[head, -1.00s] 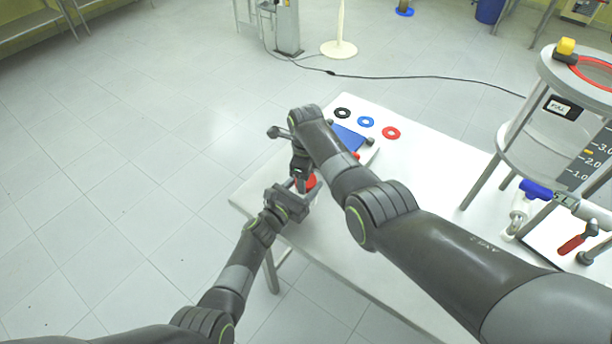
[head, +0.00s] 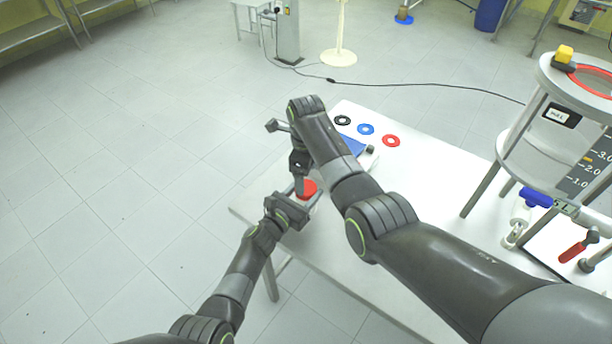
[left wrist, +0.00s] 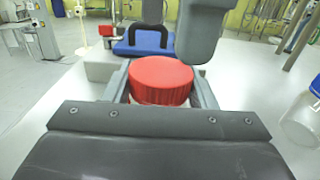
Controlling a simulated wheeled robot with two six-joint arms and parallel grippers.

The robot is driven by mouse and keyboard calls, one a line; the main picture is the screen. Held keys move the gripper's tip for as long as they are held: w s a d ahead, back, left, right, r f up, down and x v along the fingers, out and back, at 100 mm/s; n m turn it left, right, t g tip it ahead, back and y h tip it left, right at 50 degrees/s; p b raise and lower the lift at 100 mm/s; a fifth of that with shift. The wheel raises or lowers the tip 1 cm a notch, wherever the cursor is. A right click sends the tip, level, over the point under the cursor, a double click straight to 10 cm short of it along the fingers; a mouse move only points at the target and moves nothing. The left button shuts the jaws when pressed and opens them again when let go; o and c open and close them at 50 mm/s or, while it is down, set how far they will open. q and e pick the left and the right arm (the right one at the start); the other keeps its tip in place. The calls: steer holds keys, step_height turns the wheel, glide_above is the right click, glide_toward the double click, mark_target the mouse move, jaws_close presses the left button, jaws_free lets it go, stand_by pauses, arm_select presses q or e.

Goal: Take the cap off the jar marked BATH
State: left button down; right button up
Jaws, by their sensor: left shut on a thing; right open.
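A jar with a red cap (head: 308,187) stands near the left corner of the white table. In the left wrist view the red cap (left wrist: 160,80) sits on the jar, between my left gripper's fingers. My left gripper (head: 300,203) is shut on the jar from the side, below the cap. My right gripper (head: 300,183) is open and points down beside the cap; one of its fingers shows in the left wrist view (left wrist: 203,35) just beyond the cap. The jar's marking is hidden by the gripper.
Black (head: 342,120), blue (head: 366,129) and red (head: 391,141) rings lie at the table's back. A glass reactor (head: 530,150) in a metal frame stands at right. The table's middle is partly covered by my right arm.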

arm_select(q)
steer(key=c, duration=0.5)
jaws_free()
steer(key=shift+s, duration=0.1)
